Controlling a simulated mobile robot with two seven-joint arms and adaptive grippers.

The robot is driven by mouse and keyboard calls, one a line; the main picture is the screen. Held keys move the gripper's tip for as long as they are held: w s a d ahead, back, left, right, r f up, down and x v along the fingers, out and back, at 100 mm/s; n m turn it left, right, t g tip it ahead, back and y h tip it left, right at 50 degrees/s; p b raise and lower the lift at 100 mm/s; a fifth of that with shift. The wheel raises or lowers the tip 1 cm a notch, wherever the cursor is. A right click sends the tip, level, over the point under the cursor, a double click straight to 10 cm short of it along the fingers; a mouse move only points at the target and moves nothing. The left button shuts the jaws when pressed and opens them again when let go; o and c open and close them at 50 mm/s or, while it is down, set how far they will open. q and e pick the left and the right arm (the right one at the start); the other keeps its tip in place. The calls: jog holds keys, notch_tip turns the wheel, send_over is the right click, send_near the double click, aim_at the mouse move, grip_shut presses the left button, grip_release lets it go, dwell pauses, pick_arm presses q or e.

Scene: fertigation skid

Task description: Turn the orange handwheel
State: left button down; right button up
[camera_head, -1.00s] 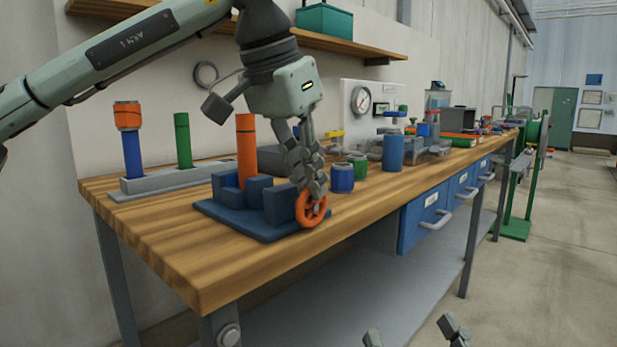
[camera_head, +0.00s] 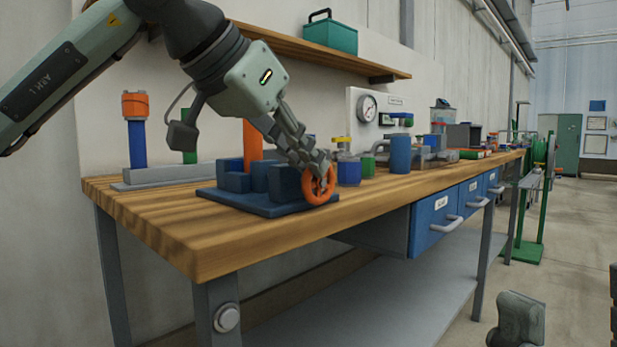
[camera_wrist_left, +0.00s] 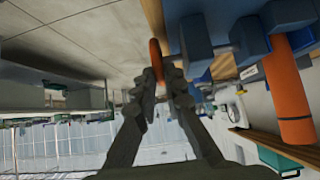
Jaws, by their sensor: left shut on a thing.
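The orange handwheel (camera_head: 308,190) is a small upright ring on the front right of a dark blue block fixture (camera_head: 232,200), near the bench's front edge. My left gripper (camera_head: 318,168) reaches down to it from the upper left and is shut on its upper rim. In the left wrist view the handwheel (camera_wrist_left: 155,54) shows nearly edge-on between the fingertips of the left gripper (camera_wrist_left: 160,78). The fingers hide part of the rim. A grey part of my right arm (camera_head: 518,320) shows at the lower right; its gripper state is unclear.
An orange cylinder (camera_head: 252,145) stands behind the fixture. A blue jar (camera_head: 349,172), a green jar (camera_head: 368,166) and a blue cylinder (camera_head: 400,154) stand just right of the wheel. The wooden bench top (camera_head: 165,222) is bare at front left.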

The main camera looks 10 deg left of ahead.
pick_arm(q)
jog(key=shift+s+a+f+t+h+b, duration=0.15)
jog(key=shift+f+t+h+b, duration=0.3)
jog(key=shift+b, duration=0.5)
jog(key=shift+r+t, duration=0.2)
jog(key=shift+t, duration=0.05)
jog(key=c, duration=1.9)
grip_release()
jog(key=shift+s+r, duration=0.1)
jog(key=v, duration=1.2)
